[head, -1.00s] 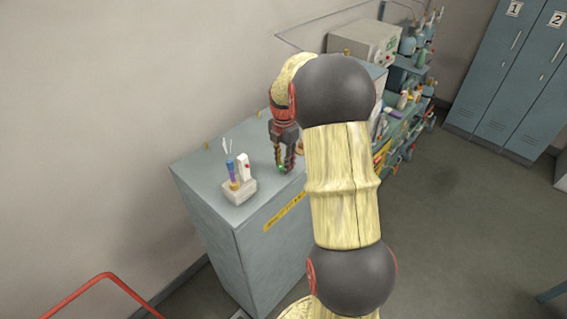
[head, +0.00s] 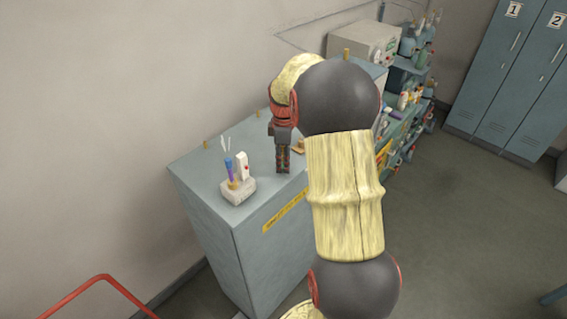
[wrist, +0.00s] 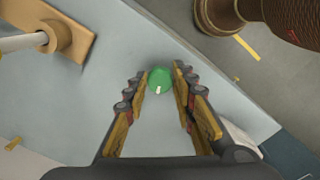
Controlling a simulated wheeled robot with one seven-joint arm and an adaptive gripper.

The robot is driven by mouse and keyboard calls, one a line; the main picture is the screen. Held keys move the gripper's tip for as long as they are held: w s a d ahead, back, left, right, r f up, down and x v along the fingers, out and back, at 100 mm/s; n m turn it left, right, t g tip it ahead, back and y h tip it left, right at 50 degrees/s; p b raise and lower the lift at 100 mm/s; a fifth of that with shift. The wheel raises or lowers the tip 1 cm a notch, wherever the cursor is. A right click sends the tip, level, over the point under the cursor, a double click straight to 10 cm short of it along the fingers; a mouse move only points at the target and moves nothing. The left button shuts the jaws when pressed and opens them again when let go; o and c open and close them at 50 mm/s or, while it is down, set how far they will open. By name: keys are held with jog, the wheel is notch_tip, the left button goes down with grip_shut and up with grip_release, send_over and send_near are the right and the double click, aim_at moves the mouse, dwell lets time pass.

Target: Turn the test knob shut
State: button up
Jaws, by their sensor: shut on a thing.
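The green test knob (wrist: 160,80) with a white mark shows between my fingertips in the wrist view, on the pale blue-grey top of a cabinet (head: 215,160). The white mark points toward the bottom of that view. My gripper (head: 284,170) points down at the cabinet top and is shut on the knob, one finger on each side. In the head view the knob is hidden by the fingers.
A white holder (head: 238,192) with coloured sticks stands left of my gripper. A tan block (wrist: 68,40) with a pale rod is close by. Small brass pegs (head: 206,145) stand on the cabinet. Shelves with bottles (head: 415,85) and a grey unit (head: 362,45) are behind.

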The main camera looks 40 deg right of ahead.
jog(key=m, duration=0.5)
jog(key=shift+m+b, duration=0.3)
jog(key=m, duration=0.4)
jog(key=shift+a, duration=0.1)
jog(key=m, duration=0.5)
jog(key=shift+a+m+b, duration=0.1)
jog(key=shift+m+b, duration=0.3)
jog(key=m, duration=0.4)
jog(key=shift+w+m, duration=0.1)
jog(key=shift+m, duration=0.2)
jog(key=m, duration=0.4)
jog(key=shift+m, duration=0.3)
jog(key=m, duration=0.5)
jog(key=shift+w+r, duration=0.1)
jog(key=m, duration=0.5)
jog(key=shift+m+b, duration=0.3)
jog(key=shift+m, duration=0.1)
jog(key=m, duration=0.4)
jog(key=shift+w+m, duration=0.1)
jog(key=shift+m, duration=0.3)
